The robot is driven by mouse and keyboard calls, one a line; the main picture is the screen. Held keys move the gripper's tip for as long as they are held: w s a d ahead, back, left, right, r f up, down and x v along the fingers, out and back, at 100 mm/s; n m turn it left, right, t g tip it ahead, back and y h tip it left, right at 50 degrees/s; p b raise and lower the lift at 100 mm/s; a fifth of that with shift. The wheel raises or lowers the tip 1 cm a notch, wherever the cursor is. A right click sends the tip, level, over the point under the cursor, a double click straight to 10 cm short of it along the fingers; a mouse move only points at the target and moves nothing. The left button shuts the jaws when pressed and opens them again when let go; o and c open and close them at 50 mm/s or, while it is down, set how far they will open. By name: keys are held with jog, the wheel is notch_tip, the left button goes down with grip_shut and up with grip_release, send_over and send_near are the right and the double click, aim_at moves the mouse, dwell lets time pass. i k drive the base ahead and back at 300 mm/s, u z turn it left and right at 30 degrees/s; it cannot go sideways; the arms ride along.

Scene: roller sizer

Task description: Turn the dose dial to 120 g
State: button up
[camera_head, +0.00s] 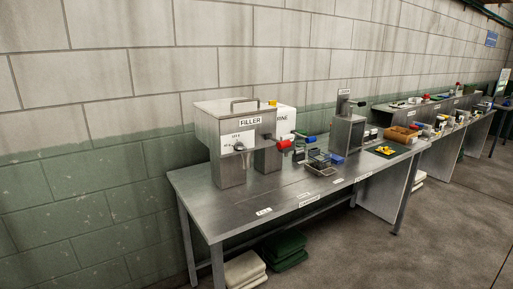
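The filler (229,118) is a grey metal machine with a top handle, standing on the near left of the metal bench. Its white front plate (229,139) carries a small dark dose dial (239,146). The gram marks around the dial are too small to read surely, and I cannot tell where the dial points. My gripper is not in view, and nothing of mine is seen touching the dial.
The metal bench (238,216) has bare room in front of the filler. A white box (286,121) stands behind it. A grey stand (347,132) and a dark mat (387,148) sit farther right. Folded cloths (285,249) lie below. A second bench (440,120) continues beyond.

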aim_at(239, 146)
jog(key=z, duration=0.75)
jog(key=i, duration=1.7)
jog(key=u, duration=1.5)
jog(key=k, duration=0.45)
jog(key=u, duration=0.3)
